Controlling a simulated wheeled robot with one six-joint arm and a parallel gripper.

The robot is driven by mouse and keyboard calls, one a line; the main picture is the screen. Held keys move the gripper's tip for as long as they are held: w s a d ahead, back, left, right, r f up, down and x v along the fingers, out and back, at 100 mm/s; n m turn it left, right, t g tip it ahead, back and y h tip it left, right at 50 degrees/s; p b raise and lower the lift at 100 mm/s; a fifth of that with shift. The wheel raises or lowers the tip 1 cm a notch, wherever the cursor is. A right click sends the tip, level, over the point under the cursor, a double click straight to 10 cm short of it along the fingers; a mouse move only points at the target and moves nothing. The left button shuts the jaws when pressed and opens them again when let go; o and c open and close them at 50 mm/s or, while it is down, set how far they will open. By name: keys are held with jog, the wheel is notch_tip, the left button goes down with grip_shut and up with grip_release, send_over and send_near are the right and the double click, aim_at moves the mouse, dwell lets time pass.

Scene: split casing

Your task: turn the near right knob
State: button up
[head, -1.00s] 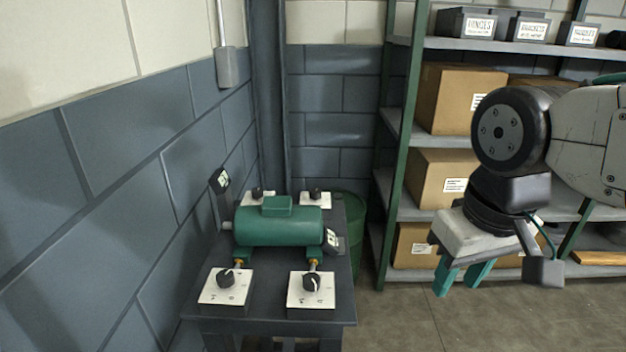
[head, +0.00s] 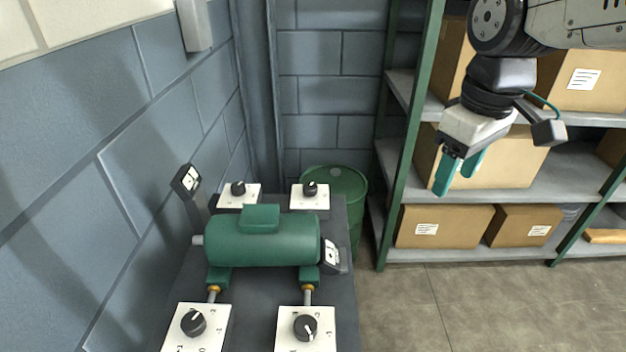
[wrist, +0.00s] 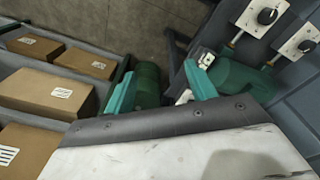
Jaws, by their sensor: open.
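The near right knob (head: 305,327) is a black dial with a white pointer mark on a white plate, at the bottom middle of the head view. Its pointer aims to the lower right. A green cylindrical casing (head: 262,240) lies just behind it on the dark table (head: 256,300). My gripper (head: 456,176) is open and empty, well up and to the right of the knob, in front of the shelf. In the wrist view my teal fingers (wrist: 162,92) are apart with nothing between them. Two knobs on white plates show at that view's top right.
The near left knob (head: 193,323) and two far knobs (head: 238,188) (head: 310,188) stand around the casing. Small gauges flank it. A green drum (head: 345,185) stands behind the table. Shelving with cardboard boxes (head: 445,226) fills the right. Floor between is clear.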

jog(key=w+a+f+n, duration=0.2)
jog(key=w+a+n, duration=0.5)
jog(key=w, duration=0.5)
jog(key=n, duration=0.7)
send_over(310, 186)
jog(key=shift+g, duration=0.4)
notch_tip(310, 186, down, 10)
jog(key=shift+s+d+r, duration=0.1)
jog(key=shift+r, duration=0.15)
jog(key=shift+f, duration=0.35)
notch_tip(310, 186, down, 7)
jog(key=shift+f, duration=0.15)
jog(key=c, duration=1)
